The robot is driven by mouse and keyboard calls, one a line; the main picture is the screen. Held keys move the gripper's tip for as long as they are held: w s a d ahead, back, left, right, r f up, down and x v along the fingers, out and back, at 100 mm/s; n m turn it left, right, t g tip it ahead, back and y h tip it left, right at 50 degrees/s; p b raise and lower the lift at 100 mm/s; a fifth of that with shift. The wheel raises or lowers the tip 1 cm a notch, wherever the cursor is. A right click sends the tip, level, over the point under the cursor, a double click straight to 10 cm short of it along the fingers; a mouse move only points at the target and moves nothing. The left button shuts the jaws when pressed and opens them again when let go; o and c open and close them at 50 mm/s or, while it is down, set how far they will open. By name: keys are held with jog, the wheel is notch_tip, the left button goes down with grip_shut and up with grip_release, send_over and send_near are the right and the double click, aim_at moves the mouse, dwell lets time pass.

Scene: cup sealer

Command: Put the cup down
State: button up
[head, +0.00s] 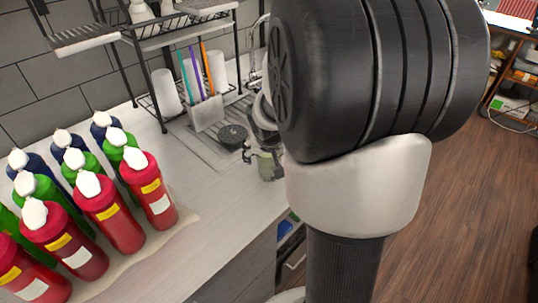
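A small grey-green, cup-like thing (268,165) shows at the counter's right edge, just left of my arm. My arm hides its right side. I cannot tell whether it rests on the counter or is held above it. Black and silver parts show just above it and may belong to my wrist or gripper. My arm covers most of this area, so the fingertips and their opening cannot be made out.
Several red, green and blue bottles with white caps (120,215) stand at the counter's left. A dark bowl (232,136) sits near a dish rack (162,124) with white cups and coloured sticks. The counter (205,215) is bare in front. Wooden floor lies right.

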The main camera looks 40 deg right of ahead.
jog(key=s+a+r+n+y+p, duration=0.1)
jog(key=s+a+r+n, duration=0.1)
jog(key=s+a+r, duration=0.35)
jog(key=s+a+r+n+p, duration=0.1)
jog(key=s+a+r, duration=0.1)
jog(key=a+r, duration=0.5)
jog(key=s+a+n+y, duration=0.3)
jog(key=s+a+n, duration=0.2)
jog(key=s+a, duration=0.6)
jog(key=shift+a, duration=1.05)
